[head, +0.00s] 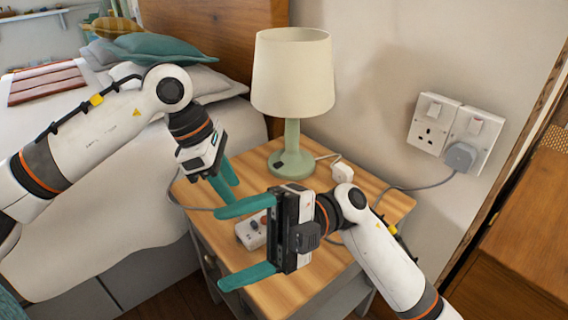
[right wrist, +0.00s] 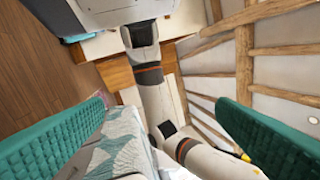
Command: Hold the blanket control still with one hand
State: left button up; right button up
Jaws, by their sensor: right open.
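The blanket control (head: 250,232), a small white handset with a red-orange button, lies on the wooden bedside table (head: 285,297). My right gripper (head: 219,248) is open, its two teal fingers spread wide and pointing left; in the head view it partly covers the control. I see nothing between these fingers that touches them. Both fingers also show in the right wrist view (right wrist: 160,135), far apart, with no control visible there. My left gripper (head: 236,186) points down over the table, above and left of the control. Its teal fingers overlap in view, so their gap is unclear.
A lamp (head: 292,75) with a green base stands at the table's back. A white plug (head: 342,172) lies beside it. A grey plug (head: 460,156) sits in the wall socket, its cord running to the table. The bed (head: 110,195) is at left, a wooden cabinet (head: 520,240) at right.

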jog(key=w+d+f+m+t+h, duration=0.1)
jog(key=w+d+m+t+h, duration=0.1)
jog(key=w+m+t+h, duration=0.35)
jog(key=w+d+f+m+t+h, duration=0.2)
jog(key=w+d+m+h, duration=0.15)
jog(key=w+h, duration=0.35)
jog(key=w+d+f+m+t+h, duration=0.1)
jog(key=w+m+t+h, duration=0.4)
jog(key=w, duration=0.3)
jog(key=shift+m+g, duration=0.4)
jog(key=shift+g, duration=0.15)
jog(key=f, duration=1.1)
jog(key=shift+w+d+f, duration=0.15)
jog(key=shift+w+f, duration=0.05)
jog(key=shift+f, duration=0.2)
jog(key=shift+c, duration=0.3)
jog(key=c, duration=1.1)
